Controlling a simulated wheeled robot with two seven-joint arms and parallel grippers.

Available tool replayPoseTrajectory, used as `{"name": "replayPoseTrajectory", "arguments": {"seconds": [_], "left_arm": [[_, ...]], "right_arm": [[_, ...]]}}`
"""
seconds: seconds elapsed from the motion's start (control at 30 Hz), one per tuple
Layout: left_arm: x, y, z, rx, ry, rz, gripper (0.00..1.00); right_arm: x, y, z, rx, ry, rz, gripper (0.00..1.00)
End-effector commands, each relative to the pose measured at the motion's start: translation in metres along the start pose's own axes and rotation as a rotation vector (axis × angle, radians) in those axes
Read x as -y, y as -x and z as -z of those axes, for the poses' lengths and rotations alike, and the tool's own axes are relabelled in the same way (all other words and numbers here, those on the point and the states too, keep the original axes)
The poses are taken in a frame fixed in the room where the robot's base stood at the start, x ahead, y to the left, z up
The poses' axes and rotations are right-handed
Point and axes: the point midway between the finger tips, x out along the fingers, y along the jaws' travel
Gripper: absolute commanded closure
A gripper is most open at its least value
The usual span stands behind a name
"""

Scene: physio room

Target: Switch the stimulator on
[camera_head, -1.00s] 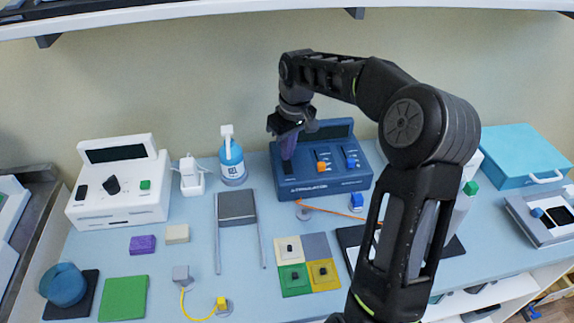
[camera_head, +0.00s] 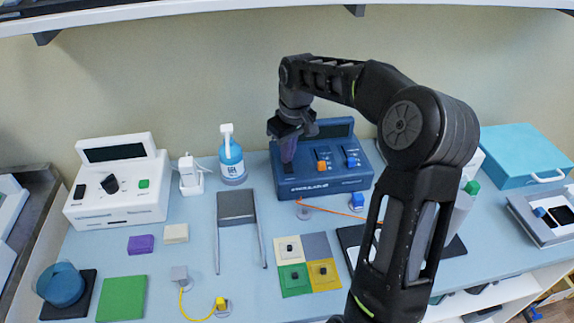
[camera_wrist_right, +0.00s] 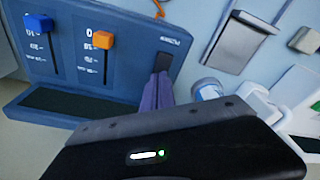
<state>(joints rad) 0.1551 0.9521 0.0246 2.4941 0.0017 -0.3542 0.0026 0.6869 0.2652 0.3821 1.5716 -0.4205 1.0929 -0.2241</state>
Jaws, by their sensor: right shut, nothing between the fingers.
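The stimulator (camera_head: 322,187) is a blue box with a tilted dark screen, standing at the back of the table against the wall. Its front panel has an orange slider (camera_head: 322,166) and a blue slider (camera_head: 351,162). A dark rocker switch (camera_wrist_right: 163,62) shows beside the sliders in the right wrist view. My right gripper (camera_head: 288,152) is shut and empty, pointing down at the left part of the panel. Its purple fingertips (camera_wrist_right: 157,92) are at the near end of the switch; I cannot tell whether they touch it. The switch's position is unclear. My left gripper is out of view.
A white device (camera_head: 118,192) with a knob and green button stands at the left. A blue pump bottle (camera_head: 231,160) stands between the devices. Coloured tiles (camera_head: 295,282) lie in front of the stimulator. A shelf (camera_head: 200,15) runs overhead.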

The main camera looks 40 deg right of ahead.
Motion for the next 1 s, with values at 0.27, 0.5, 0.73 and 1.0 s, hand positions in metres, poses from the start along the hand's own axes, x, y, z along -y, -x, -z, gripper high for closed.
{"name": "replayPoseTrajectory", "arguments": {"seconds": [0.27,0.5,0.73,1.0], "left_arm": [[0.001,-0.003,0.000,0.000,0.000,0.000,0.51],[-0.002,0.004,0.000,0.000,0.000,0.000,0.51],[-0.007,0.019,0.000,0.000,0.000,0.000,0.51],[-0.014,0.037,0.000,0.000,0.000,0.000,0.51]], "right_arm": [[0.000,-0.005,-0.001,0.002,0.000,0.001,1.00],[0.000,0.003,0.000,0.004,0.000,0.001,1.00],[0.000,0.024,0.003,0.002,0.000,0.000,1.00],[0.000,0.048,0.007,0.001,0.000,0.001,1.00]]}}
